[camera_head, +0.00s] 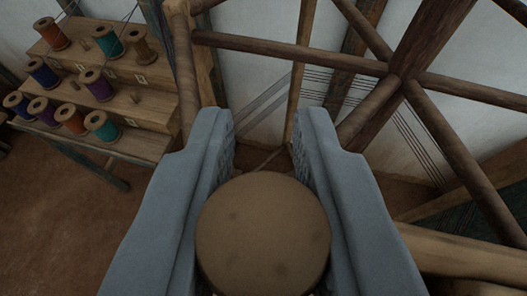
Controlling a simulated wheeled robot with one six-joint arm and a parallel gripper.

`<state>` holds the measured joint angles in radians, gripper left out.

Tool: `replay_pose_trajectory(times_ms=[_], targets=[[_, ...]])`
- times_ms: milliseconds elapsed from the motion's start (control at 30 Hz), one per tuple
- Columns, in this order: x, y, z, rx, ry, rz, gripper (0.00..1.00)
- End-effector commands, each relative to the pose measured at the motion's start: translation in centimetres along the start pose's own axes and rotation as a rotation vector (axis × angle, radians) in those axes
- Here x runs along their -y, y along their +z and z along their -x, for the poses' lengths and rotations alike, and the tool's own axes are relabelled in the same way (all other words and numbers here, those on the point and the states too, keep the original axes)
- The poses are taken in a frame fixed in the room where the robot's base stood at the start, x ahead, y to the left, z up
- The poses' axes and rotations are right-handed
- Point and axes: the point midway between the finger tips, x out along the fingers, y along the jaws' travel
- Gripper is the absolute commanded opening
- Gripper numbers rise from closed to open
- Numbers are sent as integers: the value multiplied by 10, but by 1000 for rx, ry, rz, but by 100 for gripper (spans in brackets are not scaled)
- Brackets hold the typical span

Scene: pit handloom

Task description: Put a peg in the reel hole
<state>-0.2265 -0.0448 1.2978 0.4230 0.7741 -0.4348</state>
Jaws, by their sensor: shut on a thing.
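My gripper (267,135) has two grey-blue fingers pointing up the picture. It is shut on a round brown wooden piece, the peg (263,235), which shows its flat disc-like end toward the camera at the bottom middle. The rest of the peg's length is hidden behind that end. Beyond the fingertips is a wooden frame of round bars and spokes (290,47), which looks like the reel. Its bars cross at a joint on the right. I cannot make out the hole in this view. The peg is apart from the frame as far as I can see.
A stepped wooden rack (140,108) at upper left carries several coloured thread spools (104,126). Thin dark threads (400,135) run behind the frame. A thick light wooden beam (465,255) lies at lower right. Bare brown floor (50,215) is at lower left.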

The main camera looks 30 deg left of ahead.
Motion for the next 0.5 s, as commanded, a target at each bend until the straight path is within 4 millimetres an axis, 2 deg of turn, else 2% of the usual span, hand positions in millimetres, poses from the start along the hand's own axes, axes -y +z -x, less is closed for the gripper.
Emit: replay_pose_trajectory(times_ms=[300,333,433,500], targets=[[0,1,0,0,0,0,0],[0,1,0,0,0,0,25],[0,1,0,0,0,0,45],[0,1,0,0,0,0,45]])
